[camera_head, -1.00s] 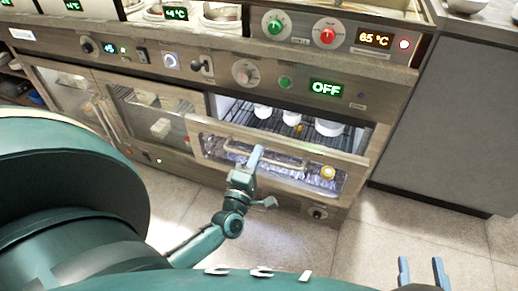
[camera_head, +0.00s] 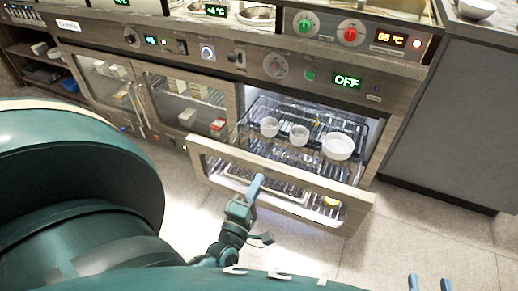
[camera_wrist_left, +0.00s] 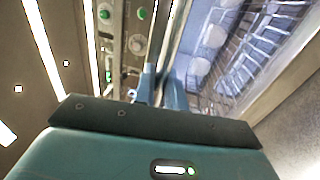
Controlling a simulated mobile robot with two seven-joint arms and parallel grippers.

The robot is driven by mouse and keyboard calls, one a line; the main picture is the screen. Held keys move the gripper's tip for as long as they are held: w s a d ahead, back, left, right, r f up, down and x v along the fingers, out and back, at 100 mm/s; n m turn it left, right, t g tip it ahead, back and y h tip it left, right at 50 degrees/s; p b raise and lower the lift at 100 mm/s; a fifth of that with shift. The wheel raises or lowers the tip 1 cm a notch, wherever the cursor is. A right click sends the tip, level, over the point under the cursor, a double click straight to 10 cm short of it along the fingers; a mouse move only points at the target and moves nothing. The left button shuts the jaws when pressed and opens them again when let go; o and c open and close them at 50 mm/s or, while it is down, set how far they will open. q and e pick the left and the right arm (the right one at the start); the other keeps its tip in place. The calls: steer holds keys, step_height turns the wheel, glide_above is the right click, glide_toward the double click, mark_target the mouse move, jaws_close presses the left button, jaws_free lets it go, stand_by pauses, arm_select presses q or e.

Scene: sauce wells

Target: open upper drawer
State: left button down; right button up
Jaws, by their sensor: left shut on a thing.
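The upper drawer (camera_head: 310,179) in the counter's right section stands pulled well out. Its front is a wooden frame around a glass pane. Inside, a wire rack (camera_head: 258,108) carries white bowls (camera_head: 337,146). My left gripper (camera_head: 257,183) is at the outside of the drawer front, shut on the handle, which is mostly hidden behind the fingers. In the left wrist view its blue fingers (camera_wrist_left: 160,88) are close together beside the drawer, with the rack and bowls to their right. My right gripper (camera_head: 430,284) shows only two spread blue fingertips at the bottom edge, apart from the drawer.
Above the drawer is a panel with a knob (camera_head: 275,66) and a green OFF display (camera_head: 347,81). Glass-doored cabinets (camera_head: 185,95) are to the left. A grey cabinet (camera_head: 450,120) stands to the right. The tiled floor (camera_head: 410,225) in front is clear.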

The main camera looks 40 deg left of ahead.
stand_by(0.3)
arm_select(q)
steer(key=c, duration=1.5)
jaws_free()
steer(key=shift+c, duration=0.2)
arm_select(e)
steer(key=shift+r, duration=0.1)
arm_select(q)
steer(key=shift+r, duration=0.1)
